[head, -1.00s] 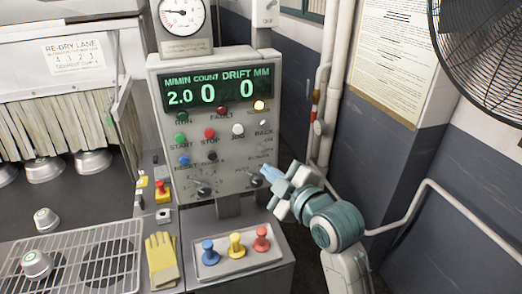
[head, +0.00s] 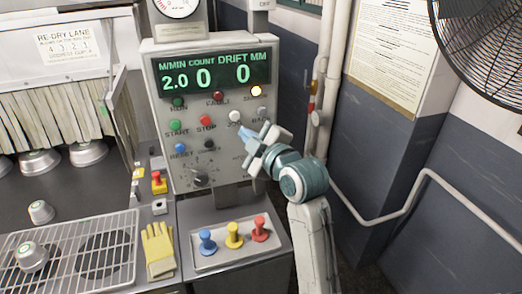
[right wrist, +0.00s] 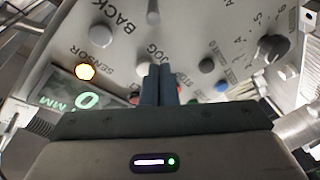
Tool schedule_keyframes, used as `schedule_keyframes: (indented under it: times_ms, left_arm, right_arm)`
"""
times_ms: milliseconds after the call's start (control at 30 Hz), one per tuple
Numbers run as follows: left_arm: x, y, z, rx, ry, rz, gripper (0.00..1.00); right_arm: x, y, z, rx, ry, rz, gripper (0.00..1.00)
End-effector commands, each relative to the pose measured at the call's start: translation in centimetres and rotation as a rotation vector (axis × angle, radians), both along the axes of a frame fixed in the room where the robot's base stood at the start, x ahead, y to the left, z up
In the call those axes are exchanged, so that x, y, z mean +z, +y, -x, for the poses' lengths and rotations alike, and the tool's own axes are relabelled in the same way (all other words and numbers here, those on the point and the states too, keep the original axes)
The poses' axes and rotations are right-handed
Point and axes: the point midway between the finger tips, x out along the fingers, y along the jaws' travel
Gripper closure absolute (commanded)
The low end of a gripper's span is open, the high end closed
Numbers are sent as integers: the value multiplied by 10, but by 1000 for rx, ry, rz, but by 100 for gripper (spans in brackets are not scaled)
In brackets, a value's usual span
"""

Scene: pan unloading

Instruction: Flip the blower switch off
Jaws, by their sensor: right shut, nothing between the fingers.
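The grey control panel (head: 160,135) stands at the centre of the head view. My right gripper (head: 247,134) is in front of its right side, below the white jog button (head: 234,115), and hides that part of the panel. Its fingers are shut and empty. In the right wrist view the shut fingers (right wrist: 158,80) point at the panel face beside the jog button (right wrist: 146,69); contact cannot be told. A small pale toggle-like part (right wrist: 153,12) shows at the top edge there, cut off. No blower label is readable. My left gripper is not in view.
The back button (right wrist: 103,34), lit sensor lamp (right wrist: 86,72) and rotary knob (right wrist: 272,47) are near the fingers. Below the panel, a tray (head: 215,262) holds blue, yellow and red pegs. A pipe (head: 385,218) and fan (head: 485,50) are at the right.

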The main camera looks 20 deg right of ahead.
Motion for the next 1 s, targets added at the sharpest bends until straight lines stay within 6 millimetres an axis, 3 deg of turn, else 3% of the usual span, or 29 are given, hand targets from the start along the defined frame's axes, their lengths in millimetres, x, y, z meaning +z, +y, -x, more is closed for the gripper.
schedule_keyframes:
  times_ms: [100,433,1000]
  left_arm:
    - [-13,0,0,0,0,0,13]
    - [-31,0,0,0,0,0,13]
    - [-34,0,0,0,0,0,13]
  right_arm:
    - [-8,1,-20,-1,0,3,100]
    - [-22,-26,-11,-1,-1,3,100]
    - [-23,-29,-9,-1,-3,-1,100]
